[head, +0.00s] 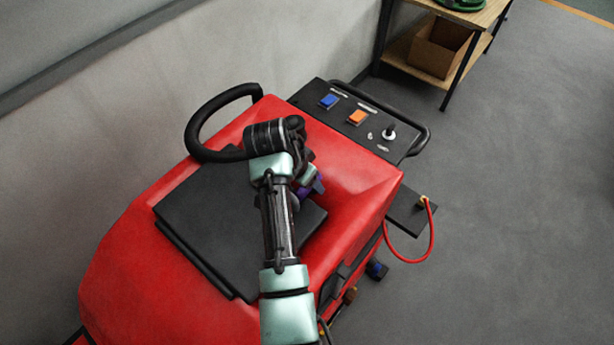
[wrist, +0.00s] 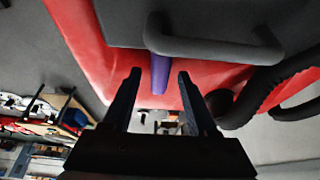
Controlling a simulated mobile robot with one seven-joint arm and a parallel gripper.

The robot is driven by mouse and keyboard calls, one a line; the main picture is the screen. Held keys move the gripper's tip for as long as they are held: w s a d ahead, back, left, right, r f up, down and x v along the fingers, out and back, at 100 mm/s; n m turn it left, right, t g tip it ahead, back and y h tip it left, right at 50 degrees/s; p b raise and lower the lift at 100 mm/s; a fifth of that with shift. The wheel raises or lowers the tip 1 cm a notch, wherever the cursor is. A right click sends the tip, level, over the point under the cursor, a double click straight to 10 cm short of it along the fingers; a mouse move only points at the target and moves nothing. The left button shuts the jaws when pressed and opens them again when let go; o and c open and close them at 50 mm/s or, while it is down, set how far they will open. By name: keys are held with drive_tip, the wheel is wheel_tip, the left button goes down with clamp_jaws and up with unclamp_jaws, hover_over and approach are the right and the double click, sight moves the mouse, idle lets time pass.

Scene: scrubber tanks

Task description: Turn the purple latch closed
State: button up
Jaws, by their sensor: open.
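The purple latch (wrist: 160,72) shows in the wrist view as a short bar sticking out from the edge of the black lid (wrist: 120,20) over the red body. In the head view a bit of the purple latch (head: 304,193) shows beside my wrist, at the edge of the black lid (head: 205,225); my arm hides part of it. My gripper (wrist: 159,76) is open, with one finger on each side of the latch in the wrist view. I see gaps on both sides, and cannot tell how deep the latch sits between the fingertips.
A black bar handle (wrist: 215,48) lies on the lid close to the latch. A black curved hoop (head: 200,118) rises from the red machine (head: 120,260). A control panel (head: 350,115) with blue and orange switches is behind. A shelf (head: 410,75) stands at the back right.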

drive_tip(key=shift+r, duration=0.1)
drive_tip(key=b+v, duration=0.1)
drive_tip(key=v, duration=1.2)
drive_tip(key=shift+d, duration=0.1)
